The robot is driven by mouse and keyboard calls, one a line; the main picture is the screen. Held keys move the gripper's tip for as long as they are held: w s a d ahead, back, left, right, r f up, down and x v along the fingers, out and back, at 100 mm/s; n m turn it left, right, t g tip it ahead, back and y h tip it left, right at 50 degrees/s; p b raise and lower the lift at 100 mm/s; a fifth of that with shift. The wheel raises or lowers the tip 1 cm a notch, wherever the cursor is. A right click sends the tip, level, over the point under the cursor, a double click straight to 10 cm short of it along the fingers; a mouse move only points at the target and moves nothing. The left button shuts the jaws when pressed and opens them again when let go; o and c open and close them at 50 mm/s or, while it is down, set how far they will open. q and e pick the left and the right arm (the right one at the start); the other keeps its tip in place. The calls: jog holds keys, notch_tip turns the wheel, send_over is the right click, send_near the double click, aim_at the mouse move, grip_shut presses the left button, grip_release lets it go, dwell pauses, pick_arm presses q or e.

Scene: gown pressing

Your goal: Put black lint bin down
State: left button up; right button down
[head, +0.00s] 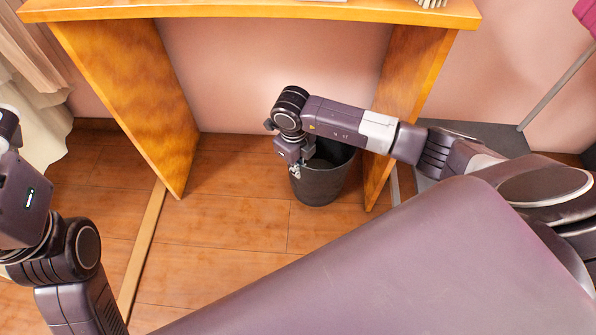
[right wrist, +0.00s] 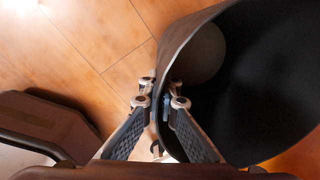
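The black lint bin (head: 322,184) is upright under the wooden desk, at or very near the floor; I cannot tell if its base touches. My right gripper (head: 296,170) is at the bin's left rim, reaching down from above. In the right wrist view, the fingers of my right gripper (right wrist: 161,98) straddle the wall of the bin (right wrist: 262,85), one outside and one inside, closed on the rim.
The desk has a top (head: 250,10), a left side panel (head: 130,95) and a right side panel (head: 412,75) close to the bin. Bare wooden floor (head: 235,215) lies left of and in front of the bin. A curtain (head: 35,90) hangs at the left.

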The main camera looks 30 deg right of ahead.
jog(key=shift+w+f, duration=0.1)
jog(key=shift+f, duration=0.15)
jog(key=c, duration=2.2)
grip_release()
jog(key=shift+o, duration=0.2)
